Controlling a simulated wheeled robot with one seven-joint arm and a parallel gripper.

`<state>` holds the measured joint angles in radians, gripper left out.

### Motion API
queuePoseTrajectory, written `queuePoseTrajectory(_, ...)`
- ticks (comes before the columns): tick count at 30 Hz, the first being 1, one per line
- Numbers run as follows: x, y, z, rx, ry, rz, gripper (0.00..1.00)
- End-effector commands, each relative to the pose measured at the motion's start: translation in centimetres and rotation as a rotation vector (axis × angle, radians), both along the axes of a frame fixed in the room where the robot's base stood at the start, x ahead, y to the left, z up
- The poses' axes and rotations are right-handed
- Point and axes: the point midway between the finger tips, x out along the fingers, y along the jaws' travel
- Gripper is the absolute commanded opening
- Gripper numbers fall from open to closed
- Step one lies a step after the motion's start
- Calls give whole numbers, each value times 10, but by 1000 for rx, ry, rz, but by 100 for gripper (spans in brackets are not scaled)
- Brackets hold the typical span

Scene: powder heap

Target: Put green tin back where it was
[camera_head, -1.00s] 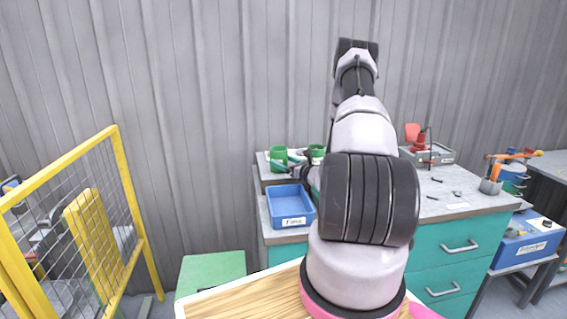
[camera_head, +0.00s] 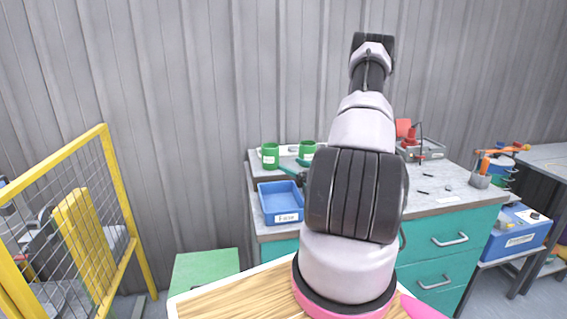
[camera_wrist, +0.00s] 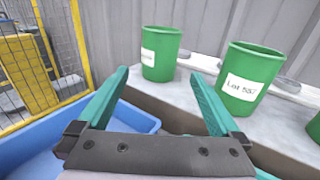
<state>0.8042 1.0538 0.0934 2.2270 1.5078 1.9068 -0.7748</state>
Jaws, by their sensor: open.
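Two green tins stand on the raised grey shelf at the back of the bench in the head view, a left one (camera_head: 270,157) and a right one (camera_head: 307,150). In the wrist view, one green tin (camera_wrist: 160,58) with a white label stands left of centre, and another (camera_wrist: 243,83) labelled "Lot 557" stands to its right. A third green piece (camera_wrist: 315,127) is cut off at the right edge. Which tin is the task's, I cannot tell. My gripper (camera_wrist: 161,76) is open and empty, its green fingers spread in front of the tins; my arm largely hides it in the head view.
A blue bin (camera_head: 281,199) stands at the bench's left front; it also shows below my gripper in the wrist view (camera_wrist: 140,119). A grey tray with red items (camera_head: 424,149) stands at the back right. A yellow mesh fence (camera_head: 125,200) is at the left.

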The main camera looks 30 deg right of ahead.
Motion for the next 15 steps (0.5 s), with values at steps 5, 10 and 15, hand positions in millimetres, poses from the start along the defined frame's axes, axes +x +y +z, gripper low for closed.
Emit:
queuePoseTrajectory(5,-16,-4,2,-2,-1,4,100)
queuePoseTrajectory(10,-11,26,39,-58,-31,140,100)
queuePoseTrajectory(15,-15,103,113,-214,-75,462,100)
